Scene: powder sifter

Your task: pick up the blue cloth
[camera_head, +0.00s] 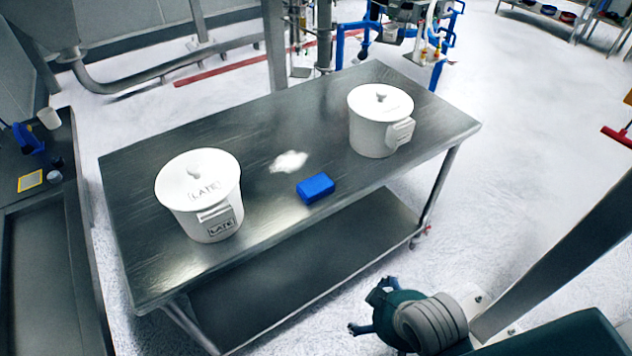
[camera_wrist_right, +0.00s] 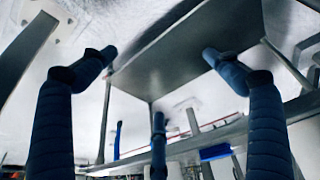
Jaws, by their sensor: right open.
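The blue cloth (camera_head: 315,188) is a folded, block-like pad lying flat on the steel table (camera_head: 265,130), near its front edge. My right gripper (camera_head: 370,305) is low in front of the table, apart from the cloth and to its lower right. Its dark blue fingers are spread with nothing between them. The right wrist view shows the same open fingers (camera_wrist_right: 155,60) with the table's underside and legs beyond. A blue patch (camera_wrist_right: 213,152) shows there by a table edge; I cannot tell if it is the cloth. My left gripper is not in view.
A white lidded pot (camera_head: 200,215) marked LATE stands left of the cloth, and another white lidded pot (camera_head: 372,135) stands behind right. White powder (camera_head: 289,162) lies just behind the cloth. The table has a lower shelf (camera_head: 300,275).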

